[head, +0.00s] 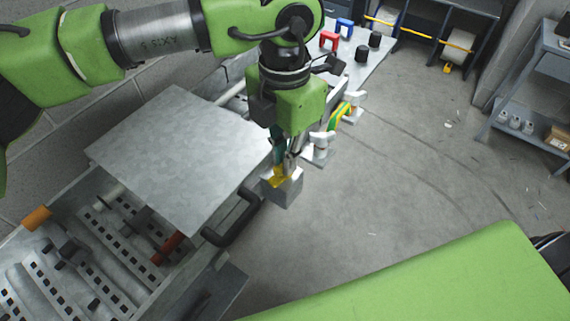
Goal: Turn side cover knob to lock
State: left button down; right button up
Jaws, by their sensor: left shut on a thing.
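My left gripper (281,168) points down at the front edge of the machine bed, right of the flat metal cover plate. It is shut on a small yellow part, which I take to be the side cover knob (278,180). The knob sits at a grey metal block (285,190). The fingers hide much of the knob, so I cannot tell its turn angle. My right gripper is not in view.
The flat metal cover plate (185,150) lies left of the gripper, with a black handle (232,222) in front. Pale T-shaped fittings (321,143) and a yellow-green part (340,115) stand just behind the gripper. Open grey floor (400,190) lies to the right.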

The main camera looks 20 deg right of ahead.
pick_arm(q)
jog(key=m+b, duration=0.3)
jog(key=b, duration=0.1)
jog(key=shift+f+m, duration=0.25)
jog(key=shift+m, duration=0.15)
jog(key=m+b, duration=0.2)
jog(key=m, duration=0.1)
jog(key=shift+r+m+b, duration=0.15)
jog(key=shift+m+b, duration=0.15)
jog(key=m+b, duration=0.1)
jog(key=m, duration=0.2)
jog(key=shift+r+m, duration=0.1)
jog(key=shift+m, duration=0.2)
jog(key=shift+r+m+b, duration=0.1)
jog(key=shift+m+b, duration=0.4)
jog(key=shift+m, duration=1.7)
jog(key=c, duration=2.1)
grip_release()
jog(key=shift+c, duration=0.2)
notch_tip(320, 180, up, 12)
